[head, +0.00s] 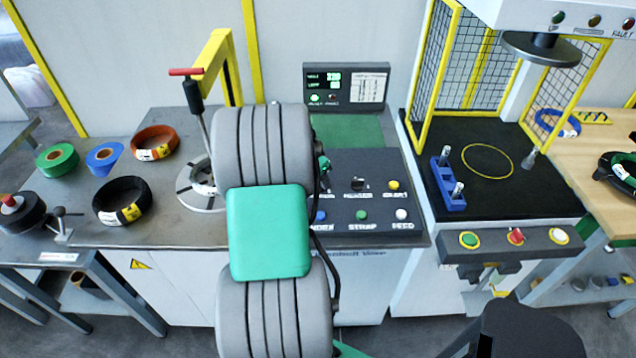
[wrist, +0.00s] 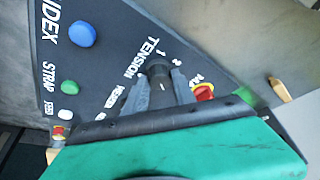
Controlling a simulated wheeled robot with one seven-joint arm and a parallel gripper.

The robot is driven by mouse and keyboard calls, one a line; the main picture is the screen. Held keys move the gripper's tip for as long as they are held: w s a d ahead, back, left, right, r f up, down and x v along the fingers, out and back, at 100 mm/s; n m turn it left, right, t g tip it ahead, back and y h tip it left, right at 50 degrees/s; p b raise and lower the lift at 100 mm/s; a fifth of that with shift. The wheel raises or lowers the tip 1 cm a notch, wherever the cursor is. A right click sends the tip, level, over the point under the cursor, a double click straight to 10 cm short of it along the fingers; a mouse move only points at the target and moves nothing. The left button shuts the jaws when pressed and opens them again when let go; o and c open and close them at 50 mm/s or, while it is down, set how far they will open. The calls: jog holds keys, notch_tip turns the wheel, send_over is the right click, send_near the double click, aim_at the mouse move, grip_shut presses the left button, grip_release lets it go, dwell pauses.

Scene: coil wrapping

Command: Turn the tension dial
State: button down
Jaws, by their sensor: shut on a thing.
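The tension dial (wrist: 158,72) is a black knob on the dark panel in the wrist view, under the white word TENSION with small numbers beside it. My gripper (wrist: 160,88) has its two grey fingers on either side of the dial, shut on it. The dial's lower part is hidden by the fingers and my wrist. In the head view my own grey and green arm covers the left of the control panel (head: 375,228), so the dial and fingertips cannot be made out there.
A red button (wrist: 203,91) sits close right of the fingers. A blue button (wrist: 82,33) and a green button (wrist: 70,87) lie to the left. A lit display (head: 346,86) stands behind the panel. Coils, such as a black one (head: 121,200), lie on the left table.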

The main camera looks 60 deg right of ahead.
jog(key=n+b, duration=0.1)
jog(key=n, duration=0.1)
jog(key=n+t+b, duration=0.2)
jog(key=n, duration=0.1)
jog(key=shift+s+f+n, duration=0.1)
jog(key=shift+s+n, duration=0.15)
jog(key=shift+n, duration=0.05)
jog(key=n+t+b, duration=0.1)
jog(key=n+t, duration=0.1)
jog(key=n, duration=0.2)
jog(key=shift+s+d, duration=0.1)
jog(key=shift+s, duration=0.05)
jog(key=n+y, duration=0.1)
jog(key=n, duration=0.1)
jog(key=n+t+b, duration=0.1)
jog(key=n, duration=0.2)
jog(key=shift+d+y, duration=0.1)
jog(key=shift+y, duration=0.3)
jog(key=shift+s+d+n+t+y+b, duration=0.1)
jog(key=shift+n+t+y+b, duration=0.4)
jog(key=shift+n, duration=1.5)
jog(key=shift+y, duration=0.3)
jog(key=c, duration=1)
grip_release()
jog(key=shift+c, duration=0.2)
jog(key=v, duration=0.8)
